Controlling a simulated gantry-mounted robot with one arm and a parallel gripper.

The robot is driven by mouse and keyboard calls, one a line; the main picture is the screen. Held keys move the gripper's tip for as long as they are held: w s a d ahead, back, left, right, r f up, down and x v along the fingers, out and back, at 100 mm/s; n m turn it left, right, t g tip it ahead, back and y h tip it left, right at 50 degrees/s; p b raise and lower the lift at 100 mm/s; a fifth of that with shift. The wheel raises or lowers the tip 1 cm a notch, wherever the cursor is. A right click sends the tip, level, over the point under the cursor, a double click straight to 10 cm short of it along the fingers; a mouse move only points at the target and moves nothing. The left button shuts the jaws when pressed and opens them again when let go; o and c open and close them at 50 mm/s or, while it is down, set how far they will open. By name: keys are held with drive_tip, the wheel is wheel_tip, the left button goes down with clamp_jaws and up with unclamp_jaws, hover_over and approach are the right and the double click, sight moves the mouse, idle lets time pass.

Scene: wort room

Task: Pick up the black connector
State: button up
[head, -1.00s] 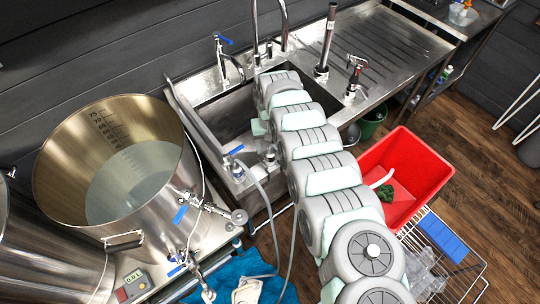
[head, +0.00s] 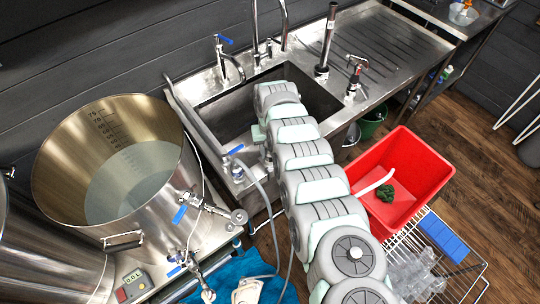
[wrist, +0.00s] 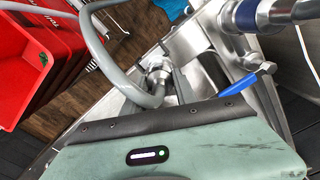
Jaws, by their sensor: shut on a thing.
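My gripper (wrist: 178,84) is at the sink's front edge, beside the valve with the blue lever. Its mint-green housing with a dark edge fills the bottom of the wrist view and hides most of the fingers. It is shut on the connector (wrist: 158,74) at the end of the grey hose (wrist: 98,45). The connector looks grey there, and its black parts are hard to make out. In the head view my own arm hides most of the gripper, and the hose (head: 277,220) rises from the lower middle to the valve area.
A blue lever (wrist: 248,84) sits close to my gripper. The steel sink (head: 225,110) with taps lies behind. A large steel kettle (head: 165,170) of liquid stands left. A red bin (head: 425,160) and a wire rack (head: 470,268) stand right.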

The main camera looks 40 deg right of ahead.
clamp_jaws()
drive_tip(key=shift+r, duration=0.1)
wheel_tip(320, 180, up, 20)
drive_tip(key=shift+b, duration=0.3)
idle(0.6)
drive_tip(key=shift+r+p, duration=1.8)
drive_tip(key=shift+r, duration=0.4)
